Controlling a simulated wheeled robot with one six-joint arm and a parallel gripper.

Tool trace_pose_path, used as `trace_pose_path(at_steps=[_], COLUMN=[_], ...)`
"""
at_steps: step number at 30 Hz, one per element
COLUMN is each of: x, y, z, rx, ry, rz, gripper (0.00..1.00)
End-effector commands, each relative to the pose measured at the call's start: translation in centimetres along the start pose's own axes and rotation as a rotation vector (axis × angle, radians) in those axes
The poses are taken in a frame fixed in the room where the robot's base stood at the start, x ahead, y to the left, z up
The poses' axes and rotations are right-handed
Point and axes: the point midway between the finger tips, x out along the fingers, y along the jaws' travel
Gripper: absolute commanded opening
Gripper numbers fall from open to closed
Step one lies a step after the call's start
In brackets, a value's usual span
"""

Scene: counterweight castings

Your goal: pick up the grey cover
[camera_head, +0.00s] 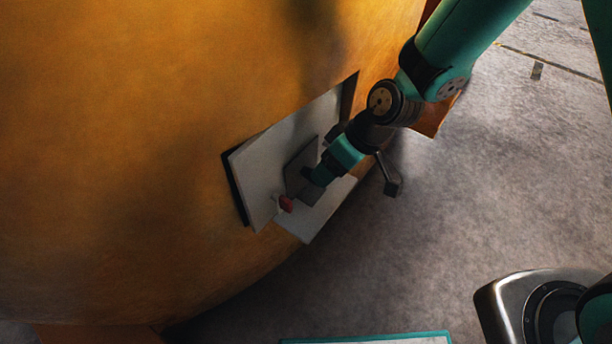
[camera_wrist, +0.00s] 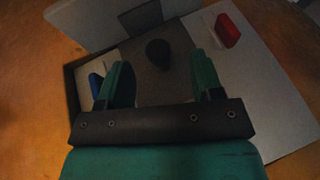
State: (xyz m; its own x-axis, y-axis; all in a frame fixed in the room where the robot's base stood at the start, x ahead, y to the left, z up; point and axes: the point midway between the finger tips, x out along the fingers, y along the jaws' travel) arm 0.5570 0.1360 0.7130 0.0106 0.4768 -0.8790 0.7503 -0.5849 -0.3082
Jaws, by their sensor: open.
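The grey cover (camera_head: 296,170) is a dark grey plate beside paler panels at an opening in the large yellow casting. In the wrist view the cover (camera_wrist: 152,82) bears a round black knob (camera_wrist: 158,53). My gripper (camera_head: 310,179) is at the cover in the head view and hides part of it. In the wrist view my gripper (camera_wrist: 161,68) is open, with one green finger on each side of the plate's middle. The knob appears between and slightly beyond the fingertips. Contact cannot be told.
A pale panel (camera_wrist: 262,85) with a red block (camera_wrist: 228,30) lies at right in the wrist view. Another pale panel (camera_wrist: 95,22) rises at upper left. A blue piece (camera_wrist: 96,84) shows by the left finger. The yellow casting (camera_head: 150,130) fills the head view's left; floor (camera_head: 430,220) lies right.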

Motion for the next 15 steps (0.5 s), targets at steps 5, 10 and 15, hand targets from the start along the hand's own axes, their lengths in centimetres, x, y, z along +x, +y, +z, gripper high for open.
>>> trace_pose_path(at_steps=[5,10,15], x=[2.0,4.5,5.3], y=[0.2,0.3,0.3], z=[0.0,-0.2,-0.2], rx=[-0.001,-0.001,0.0], ry=[-0.002,-0.002,0.0], rz=[-0.001,-0.001,0.0], gripper=[0.6,0.6,0.6])
